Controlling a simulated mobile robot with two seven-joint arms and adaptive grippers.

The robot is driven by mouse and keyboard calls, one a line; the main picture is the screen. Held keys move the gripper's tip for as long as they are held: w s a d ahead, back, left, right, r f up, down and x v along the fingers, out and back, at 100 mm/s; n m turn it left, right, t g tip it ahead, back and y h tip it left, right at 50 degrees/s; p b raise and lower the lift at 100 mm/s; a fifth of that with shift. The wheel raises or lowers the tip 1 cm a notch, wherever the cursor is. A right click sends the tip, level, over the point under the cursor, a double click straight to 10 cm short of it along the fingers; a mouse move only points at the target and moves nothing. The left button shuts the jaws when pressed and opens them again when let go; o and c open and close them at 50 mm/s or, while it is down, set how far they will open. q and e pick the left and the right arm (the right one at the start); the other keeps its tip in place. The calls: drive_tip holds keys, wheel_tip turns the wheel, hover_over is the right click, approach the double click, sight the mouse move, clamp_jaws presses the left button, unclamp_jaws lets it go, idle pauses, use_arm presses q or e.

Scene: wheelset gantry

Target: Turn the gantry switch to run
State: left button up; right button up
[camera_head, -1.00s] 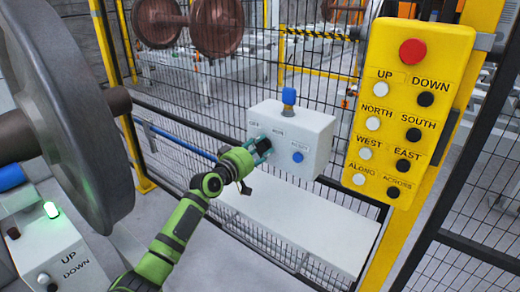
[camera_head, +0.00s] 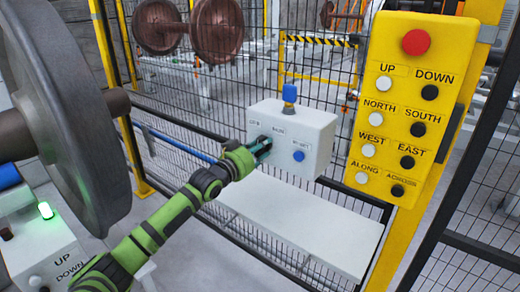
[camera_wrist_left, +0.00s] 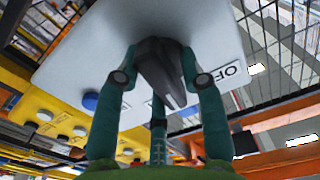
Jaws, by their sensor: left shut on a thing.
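The gantry control box (camera_head: 316,138) is pale grey and hangs at the mesh fence. Its front has small labels, a blue push button (camera_head: 299,156) and a rotary switch hidden behind my fingers in the head view. My left gripper (camera_head: 262,146) is at the switch on the left of that front. In the left wrist view, its teal fingers (camera_wrist_left: 162,95) are shut around the dark switch knob (camera_wrist_left: 165,72). A label reading OFF (camera_wrist_left: 232,70) shows right of the knob. The blue button (camera_wrist_left: 90,101) shows at left. The RUN mark cannot be read. My right gripper is not in view.
A blue lamp (camera_head: 289,92) stands on the box. A yellow button pendant (camera_head: 405,110) hangs right of it, and a pale bench (camera_head: 300,228) lies below. A large grey wheel (camera_head: 65,110) fills the left, close to my arm. Mesh fence stands behind.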

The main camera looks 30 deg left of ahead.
use_arm(q)
drive_tip(key=m+p, duration=0.1)
drive_tip(key=m, duration=0.4)
drive_tip(key=shift+d, duration=0.1)
drive_tip(key=shift+f+m, duration=0.2)
drive_tip(key=shift+m, duration=1)
drive_tip(key=shift+f, duration=0.15)
drive_tip(key=o, duration=1)
drive_tip(key=shift+d, duration=0.1)
drive_tip(key=shift+c, duration=0.2)
drive_tip(key=shift+s, duration=0.15)
drive_tip(key=s+a, duration=0.1)
drive_tip(key=s, duration=1)
drive_tip(key=shift+s, duration=0.35)
